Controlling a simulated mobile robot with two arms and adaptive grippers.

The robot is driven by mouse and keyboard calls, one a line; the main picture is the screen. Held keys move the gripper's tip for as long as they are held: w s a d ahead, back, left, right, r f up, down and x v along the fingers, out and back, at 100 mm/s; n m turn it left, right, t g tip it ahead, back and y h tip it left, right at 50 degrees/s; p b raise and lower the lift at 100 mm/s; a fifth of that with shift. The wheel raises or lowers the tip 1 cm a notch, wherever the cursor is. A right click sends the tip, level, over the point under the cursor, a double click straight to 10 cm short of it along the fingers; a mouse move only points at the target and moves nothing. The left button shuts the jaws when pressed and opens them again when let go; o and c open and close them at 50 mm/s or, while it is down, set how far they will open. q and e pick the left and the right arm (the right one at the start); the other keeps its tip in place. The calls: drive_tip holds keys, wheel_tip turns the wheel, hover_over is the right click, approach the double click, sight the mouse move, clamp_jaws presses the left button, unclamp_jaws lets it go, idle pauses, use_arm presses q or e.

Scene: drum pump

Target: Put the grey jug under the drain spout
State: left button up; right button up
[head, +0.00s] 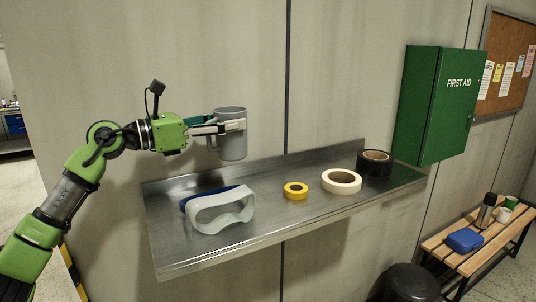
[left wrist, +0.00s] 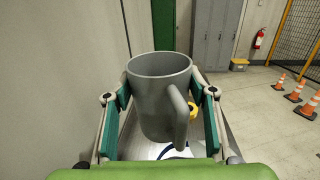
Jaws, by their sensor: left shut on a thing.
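The grey jug (head: 232,146) is held upright in my left gripper (head: 222,127), above the left part of the metal shelf. In the left wrist view the jug (left wrist: 158,98) sits between the two green-padded fingers (left wrist: 160,112), which press on its sides. Its open rim faces up and its handle points toward the camera, to the right. The jug is clear of the shelf surface. No drain spout shows in either view. My right gripper is not in view.
The metal shelf (head: 268,215) bears goggles (head: 222,212), a yellow tape roll (head: 296,190), a white tape roll (head: 341,181) and a black tape roll (head: 374,163). A green first aid cabinet (head: 432,105) hangs at right, above a wooden bench (head: 470,262). Orange cones (left wrist: 295,93) stand on the floor.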

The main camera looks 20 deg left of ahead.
use_arm(q)
drive_tip(key=w, duration=0.1)
drive_tip(key=w+d+f+p, duration=0.1)
drive_tip(key=w, duration=0.1)
drive_tip(key=w+d+p, duration=0.1)
drive_tip(key=shift+w+d+f, duration=0.1)
drive_tip(key=shift+w+f, duration=0.1)
drive_tip(key=w+f+p, duration=0.1)
drive_tip(key=f, duration=0.2)
drive_tip(key=w+d+f+p, duration=0.1)
drive_tip(key=w+f, duration=0.1)
drive_tip(key=f, duration=0.1)
drive_tip(key=w+f+p, duration=0.1)
drive_tip(key=f, duration=0.2)
drive_tip(key=shift+w+d+p, duration=0.25)
drive_tip(key=shift+d+p, duration=0.15)
drive_tip(key=shift+f, duration=0.3)
drive_tip(key=shift+s, duration=0.1)
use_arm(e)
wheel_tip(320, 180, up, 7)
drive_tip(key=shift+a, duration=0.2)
use_arm(q)
drive_tip(key=shift+f, duration=0.25)
drive_tip(key=o, duration=1.2)
drive_tip(key=shift+c, duration=0.2)
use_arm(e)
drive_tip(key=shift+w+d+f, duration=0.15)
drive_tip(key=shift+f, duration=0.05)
